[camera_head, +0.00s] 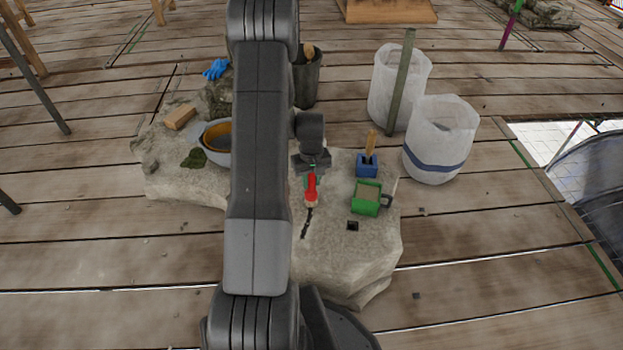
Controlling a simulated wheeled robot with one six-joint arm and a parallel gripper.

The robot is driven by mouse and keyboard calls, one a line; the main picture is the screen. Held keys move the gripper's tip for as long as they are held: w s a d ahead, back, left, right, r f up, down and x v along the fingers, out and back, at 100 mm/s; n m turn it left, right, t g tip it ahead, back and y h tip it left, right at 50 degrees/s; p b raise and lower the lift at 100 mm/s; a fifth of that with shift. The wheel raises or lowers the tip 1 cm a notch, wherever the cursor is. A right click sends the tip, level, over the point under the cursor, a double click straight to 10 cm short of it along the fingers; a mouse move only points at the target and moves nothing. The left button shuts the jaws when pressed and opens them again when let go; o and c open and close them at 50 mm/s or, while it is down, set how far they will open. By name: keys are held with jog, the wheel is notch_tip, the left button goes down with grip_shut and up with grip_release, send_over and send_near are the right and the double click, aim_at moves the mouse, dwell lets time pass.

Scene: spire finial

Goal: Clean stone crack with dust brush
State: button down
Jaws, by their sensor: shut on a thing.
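A dark, narrow crack (306,224) runs down the top of the pale stone block (340,262), right of my arm. My gripper (312,174) is above the stone at the crack's upper end, shut on a red-handled brush (311,188). The brush points down, with its light bristles at the top of the crack. I cannot tell whether the bristles touch the stone. My arm hides the middle of the stone.
A green mug-like container (367,199) and a blue holder (367,166) with a wooden-handled tool stand on the stone at right. A grey bowl (214,156) sits partly behind my arm. White sacks (438,140) stand on the planks behind right.

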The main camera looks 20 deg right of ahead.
jog(key=shift+s+a+b, duration=0.1)
jog(key=shift+s+a, duration=0.35)
jog(key=shift+s, duration=0.4)
jog(key=shift+s+a+b, duration=0.15)
jog(key=shift+s+a, duration=0.35)
jog(key=shift+s, duration=0.3)
jog(key=shift+s+a+b, duration=0.1)
jog(key=shift+s+a, duration=0.35)
jog(key=shift+s, duration=0.4)
jog(key=s+a+b, duration=0.1)
jog(key=s+a, duration=0.2)
jog(key=s, duration=0.2)
jog(key=shift+s, duration=0.15)
jog(key=shift+s, duration=0.1)
jog(key=shift+s+a+r+b, duration=0.1)
jog(key=shift+s+a+b, duration=0.1)
jog(key=shift+s+a, duration=0.3)
jog(key=shift+s+a+b, duration=0.2)
jog(key=shift+s, duration=0.45)
jog(key=shift+r, duration=0.1)
notch_tip(320, 180, up, 7)
jog(key=p, duration=0.5)
